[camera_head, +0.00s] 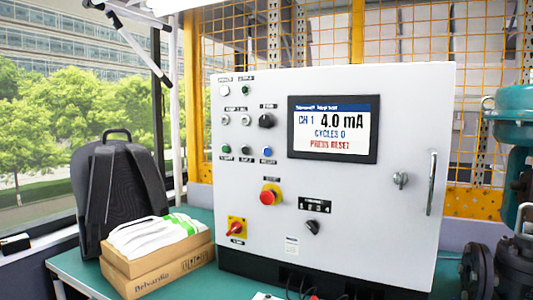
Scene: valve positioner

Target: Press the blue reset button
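The blue reset button (267,152) is on the left half of the white control panel (350,215), at the right end of a row with a green button (226,149) and a black button (245,150). A label plate sits just below it. The panel's screen (333,128) reads "CH 1 4.0 mA", "CYCLES 0" and "PRESS RESET". Nothing covers the blue button. My gripper is not in view.
A backpack (118,188) and cardboard boxes (158,262) stand left of the panel. Teal valve equipment (515,125) is at right.

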